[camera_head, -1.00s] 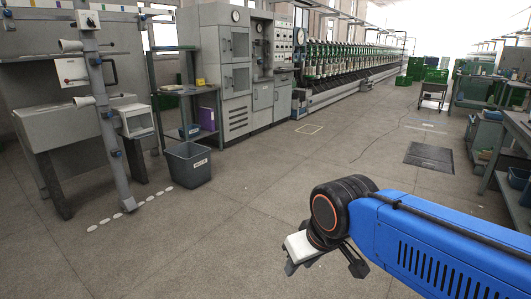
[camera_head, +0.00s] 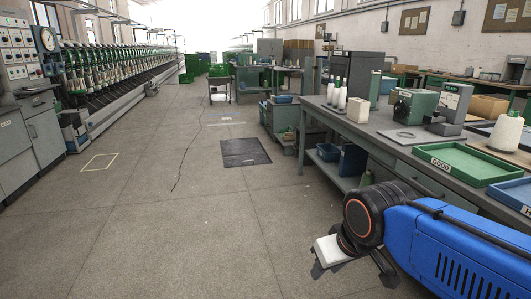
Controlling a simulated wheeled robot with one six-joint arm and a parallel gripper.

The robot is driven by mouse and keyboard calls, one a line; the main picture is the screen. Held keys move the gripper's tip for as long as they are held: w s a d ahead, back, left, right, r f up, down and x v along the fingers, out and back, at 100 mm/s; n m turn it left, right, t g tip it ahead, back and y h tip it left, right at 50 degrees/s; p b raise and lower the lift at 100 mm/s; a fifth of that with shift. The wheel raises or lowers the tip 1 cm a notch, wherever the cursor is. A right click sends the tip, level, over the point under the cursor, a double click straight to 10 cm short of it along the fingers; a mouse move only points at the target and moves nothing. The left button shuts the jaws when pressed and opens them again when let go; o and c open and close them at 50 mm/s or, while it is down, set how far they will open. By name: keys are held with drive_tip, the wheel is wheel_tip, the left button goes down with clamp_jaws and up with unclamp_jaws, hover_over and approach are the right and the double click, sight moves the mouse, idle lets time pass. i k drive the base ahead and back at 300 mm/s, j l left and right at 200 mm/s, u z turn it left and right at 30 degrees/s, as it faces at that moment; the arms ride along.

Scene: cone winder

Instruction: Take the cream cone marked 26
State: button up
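A pale cream cone (camera_head: 507,131) stands upright on the bench at the right edge, beside a green tray. Two slim white cones or spools, one of them here (camera_head: 342,97), stand further back on the same bench. No number can be read on any of them, so I cannot tell which is marked 26. My gripper (camera_head: 353,273) is low at the bottom right, over the floor in the picture and well apart from the cones. Its dark fingers are spread and nothing shows between them.
The grey bench (camera_head: 388,148) runs along the right, with a green tray labelled GOOD (camera_head: 466,164) near its front edge. A dark floor mat (camera_head: 245,152) lies ahead. The winding machine (camera_head: 110,75) lines the left. The middle floor is clear.

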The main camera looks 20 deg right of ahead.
sight(506, 134)
drive_tip(key=i+z, duration=0.3)
drive_tip(key=z, duration=0.15)
drive_tip(key=i+j+z, duration=0.25)
drive_tip(key=z, duration=0.25)
drive_tip(key=i+j+z, duration=0.3)
drive_tip(key=z, duration=0.15)
drive_tip(key=i+j+z, duration=0.2)
drive_tip(key=j+z, duration=0.25)
drive_tip(key=l, duration=0.1)
